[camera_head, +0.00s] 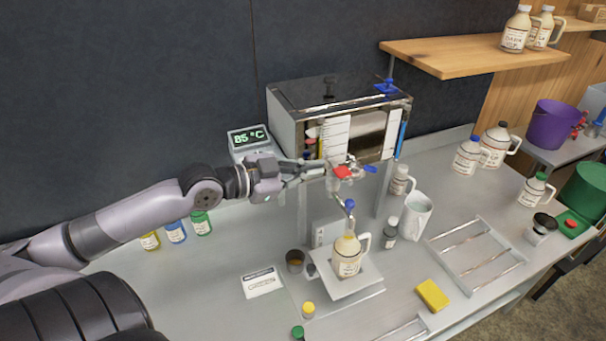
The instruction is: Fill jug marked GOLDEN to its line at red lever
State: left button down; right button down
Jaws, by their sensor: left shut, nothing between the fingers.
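A cream jug (347,258) with a handle on its right and a white label stands upright on a small raised plate (358,285) under the evaporator's spout (348,208). The jug's mouth looks uncapped; its label and fill line are too small to read. The red lever (343,173) sits on the front of the steel evaporator (285,125), beside a blue lever (371,169). My left gripper (323,170) is shut and empty, its fingertips just left of the red lever; I cannot tell whether they touch it. My right gripper is out of view.
A display reading 85 °C (248,138) stands behind my left wrist. A white pitcher (415,217), a wire rack (475,254) and a yellow sponge (433,295) lie right of the jug. A small dark cup (295,261) stands left of it. The counter's left front is mostly clear.

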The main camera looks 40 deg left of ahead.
pick_arm(q)
jog(key=shift+v, duration=0.85)
